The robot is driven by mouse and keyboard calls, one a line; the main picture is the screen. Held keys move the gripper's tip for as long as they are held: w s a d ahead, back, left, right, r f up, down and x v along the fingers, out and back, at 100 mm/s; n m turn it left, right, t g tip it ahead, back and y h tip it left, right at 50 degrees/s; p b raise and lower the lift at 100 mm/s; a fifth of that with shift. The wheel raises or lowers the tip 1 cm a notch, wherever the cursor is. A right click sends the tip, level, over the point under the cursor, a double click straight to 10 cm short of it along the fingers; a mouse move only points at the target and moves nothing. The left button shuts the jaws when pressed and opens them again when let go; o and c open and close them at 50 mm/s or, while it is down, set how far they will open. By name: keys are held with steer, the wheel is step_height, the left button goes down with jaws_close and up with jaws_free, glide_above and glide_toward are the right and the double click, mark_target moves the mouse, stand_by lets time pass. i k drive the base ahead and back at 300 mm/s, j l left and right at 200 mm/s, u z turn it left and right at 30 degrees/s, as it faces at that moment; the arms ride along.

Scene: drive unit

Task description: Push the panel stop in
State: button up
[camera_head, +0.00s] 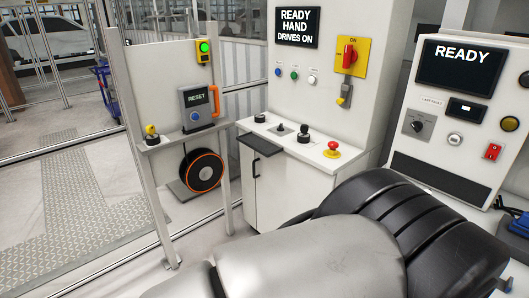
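A red mushroom button on a yellow base (332,149) stands on the white ledge of the middle control cabinet (292,135), near its right end. It looks raised, but it is too small to tell for sure whether it is out or in. No label reading panel stop is legible. My arm's silver and black links fill the lower middle and right of the view, in front of and below the ledge. My gripper is out of view.
The cabinet screen (297,27) reads READY HAND DRIVES ON. A red switch (349,56) sits on a yellow plate. Black knobs (303,137) share the ledge. A READY panel (461,100) with a red switch (493,151) stands right. A RESET box (199,106) is left. Floor is open at far left.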

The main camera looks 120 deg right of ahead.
mark_target(333, 144)
steer(key=z, duration=4.55)
steer(key=i+j+z, duration=0.1)
steer(key=i+j, duration=0.15)
steer(key=i, duration=0.35)
steer(key=i+j+z, duration=0.1)
steer(key=i+j, duration=0.2)
steer(key=i, duration=0.3)
steer(key=i+j+z, duration=0.1)
steer(key=i+j, duration=0.25)
steer(key=i, duration=0.25)
steer(key=i+j+z, duration=0.1)
steer(key=i+j, duration=0.3)
steer(key=i, duration=0.15)
